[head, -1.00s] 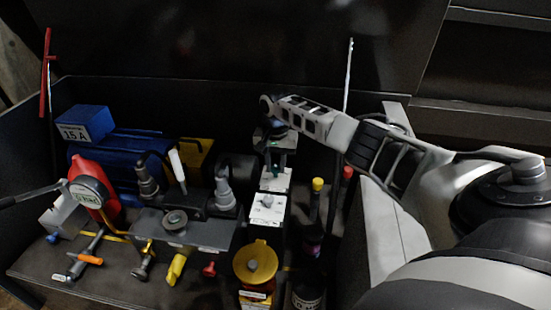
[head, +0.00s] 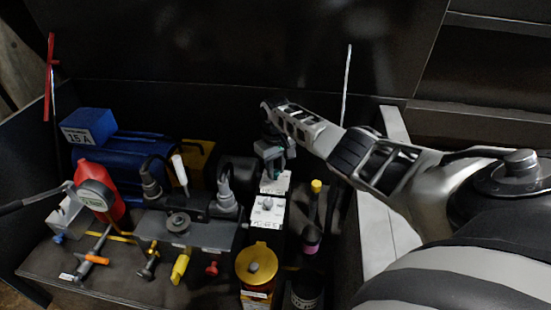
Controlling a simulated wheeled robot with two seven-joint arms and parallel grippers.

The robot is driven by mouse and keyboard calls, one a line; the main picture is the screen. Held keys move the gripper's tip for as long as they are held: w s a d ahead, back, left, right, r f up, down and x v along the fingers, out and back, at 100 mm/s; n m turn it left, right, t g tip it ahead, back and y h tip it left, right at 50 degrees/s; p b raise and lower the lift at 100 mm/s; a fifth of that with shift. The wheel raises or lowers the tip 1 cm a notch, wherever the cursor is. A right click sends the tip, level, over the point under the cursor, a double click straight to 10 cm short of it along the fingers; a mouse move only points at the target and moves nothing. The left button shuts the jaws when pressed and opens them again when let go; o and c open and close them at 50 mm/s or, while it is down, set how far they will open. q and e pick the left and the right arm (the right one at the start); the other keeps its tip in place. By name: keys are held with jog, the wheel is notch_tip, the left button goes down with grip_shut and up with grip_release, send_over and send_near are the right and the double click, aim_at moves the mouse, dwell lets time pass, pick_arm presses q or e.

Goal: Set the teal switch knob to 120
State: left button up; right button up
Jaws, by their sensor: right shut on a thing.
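My right gripper (head: 272,158) points down at the far end of the row of white switch boxes. It is shut on the teal switch knob, of which only a small teal patch (head: 290,152) shows beside the fingers. The rest of the knob and any marks around it are hidden, so its setting cannot be read. The knob's white box (head: 275,183) shows just below the gripper. My left gripper is not in view.
A blue motor (head: 115,165), grey plugs (head: 227,196) and a red can (head: 103,190) fill the left. Dark walls enclose the bench behind.

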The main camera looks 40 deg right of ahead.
aim_at(276, 171)
jog(key=shift+r+n, duration=0.1)
jog(key=shift+n, duration=0.5)
jog(key=o, duration=1)
notch_tip(276, 171, up, 16)
jog(key=p, duration=0.2)
